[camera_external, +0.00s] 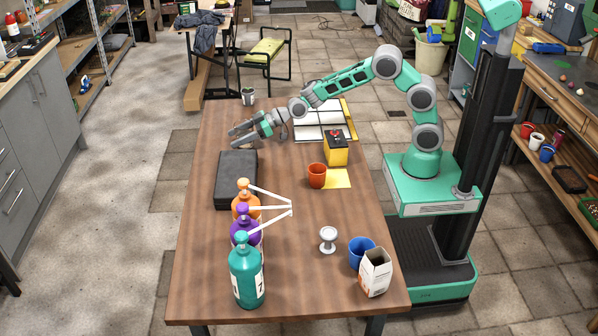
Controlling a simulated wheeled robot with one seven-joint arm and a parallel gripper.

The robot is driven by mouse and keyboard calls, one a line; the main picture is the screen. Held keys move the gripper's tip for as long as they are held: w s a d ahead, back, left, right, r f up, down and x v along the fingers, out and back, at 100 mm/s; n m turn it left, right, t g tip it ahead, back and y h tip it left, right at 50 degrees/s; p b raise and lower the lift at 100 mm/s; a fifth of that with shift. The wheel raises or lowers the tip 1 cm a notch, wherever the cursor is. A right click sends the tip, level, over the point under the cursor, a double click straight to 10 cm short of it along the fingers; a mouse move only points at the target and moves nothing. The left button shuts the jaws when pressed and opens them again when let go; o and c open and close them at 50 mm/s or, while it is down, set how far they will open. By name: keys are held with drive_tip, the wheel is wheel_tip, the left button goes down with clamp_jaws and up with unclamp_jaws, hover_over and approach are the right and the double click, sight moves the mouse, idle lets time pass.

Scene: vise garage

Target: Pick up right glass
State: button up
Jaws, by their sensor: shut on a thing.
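My gripper (236,134) is over the far left part of the wooden table, just beyond the black case. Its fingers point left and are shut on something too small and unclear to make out. I cannot tell whether it is a glass. No clearly recognisable clear glass shows on the table. An orange cup (317,177) stands near the table's middle, and a blue cup (357,246) stands near the front right. A white goblet-shaped object (328,238) stands left of the blue cup.
A black case (237,182) lies below my gripper in the picture. Several pump bottles (246,278) stand at the front left of the table. A yellow box (336,152), an open book (313,118) and a small pot (248,97) stand farther back. A white carton (375,273) is front right.

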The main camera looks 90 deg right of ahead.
clamp_jaws()
drive_tip(key=shift+r, duration=0.15)
drive_tip(key=shift+r, duration=0.8)
drive_tip(key=s+a+r, duration=0.1)
drive_tip(key=s+r, duration=1)
drive_tip(key=s, duration=0.3)
drive_tip(key=shift+a, duration=0.2)
drive_tip(key=shift+r, duration=0.1)
drive_tip(key=shift+r, duration=0.1)
